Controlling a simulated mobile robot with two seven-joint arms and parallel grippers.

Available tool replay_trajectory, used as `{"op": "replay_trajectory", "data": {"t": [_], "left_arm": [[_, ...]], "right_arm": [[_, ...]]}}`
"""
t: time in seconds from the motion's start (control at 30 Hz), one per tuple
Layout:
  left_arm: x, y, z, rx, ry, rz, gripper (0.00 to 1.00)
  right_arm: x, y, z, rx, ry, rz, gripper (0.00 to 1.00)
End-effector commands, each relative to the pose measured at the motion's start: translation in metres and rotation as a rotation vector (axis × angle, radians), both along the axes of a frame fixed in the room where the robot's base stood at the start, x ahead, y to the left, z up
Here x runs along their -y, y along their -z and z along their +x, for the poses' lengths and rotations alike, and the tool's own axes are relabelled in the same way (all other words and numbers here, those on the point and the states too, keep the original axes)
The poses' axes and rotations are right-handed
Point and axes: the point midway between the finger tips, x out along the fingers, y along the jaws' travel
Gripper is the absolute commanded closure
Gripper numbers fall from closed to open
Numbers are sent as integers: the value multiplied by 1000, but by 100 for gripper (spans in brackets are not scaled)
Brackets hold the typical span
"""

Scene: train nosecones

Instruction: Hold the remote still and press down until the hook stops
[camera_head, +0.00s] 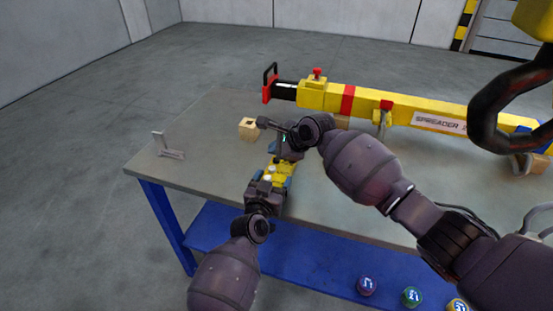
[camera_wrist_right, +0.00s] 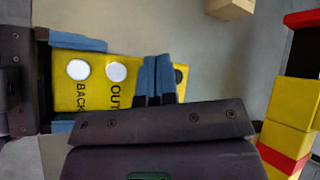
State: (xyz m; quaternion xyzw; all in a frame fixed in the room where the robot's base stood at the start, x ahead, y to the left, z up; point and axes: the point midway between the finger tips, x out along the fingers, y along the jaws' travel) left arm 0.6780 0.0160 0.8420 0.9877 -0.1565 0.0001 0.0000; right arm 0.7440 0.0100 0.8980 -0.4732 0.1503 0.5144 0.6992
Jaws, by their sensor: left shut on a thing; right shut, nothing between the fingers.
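The yellow remote (camera_head: 277,171) is over the work table. In the right wrist view the remote (camera_wrist_right: 97,92) shows white round buttons, with the words BACK and OUT beside two of them. My left gripper (camera_head: 268,186) is shut on the remote, with blue fingers along its sides. My right gripper (camera_head: 279,152) is shut and empty. Its blue fingertips (camera_wrist_right: 157,78) are together over the remote, just right of the OUT button (camera_wrist_right: 116,72). I cannot tell whether they touch it. A dark round spot shows partly behind them. The large black hook (camera_head: 490,110) hangs at upper right.
A yellow spreader beam (camera_head: 440,118) with red bands lies along the table's far side, under the hook. A wooden block (camera_head: 249,131) and a small grey bracket (camera_head: 169,150) are on the grey table (camera_head: 215,170). Several coloured round things (camera_head: 411,296) are on the blue lower shelf.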

Motion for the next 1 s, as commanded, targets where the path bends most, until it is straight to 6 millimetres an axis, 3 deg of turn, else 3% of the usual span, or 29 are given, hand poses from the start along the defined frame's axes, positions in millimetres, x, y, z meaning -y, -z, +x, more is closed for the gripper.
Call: {"op": "replay_trajectory", "data": {"t": [0.7, 1.0], "left_arm": [[0, 0, 0, 1, 0, 0, 63], [0, 0, 0, 1, 0, 0, 63]], "right_arm": [[0, -46, 0, 1, 1, 0, 100], [0, -50, 0, 0, 1, 1, 100]]}}
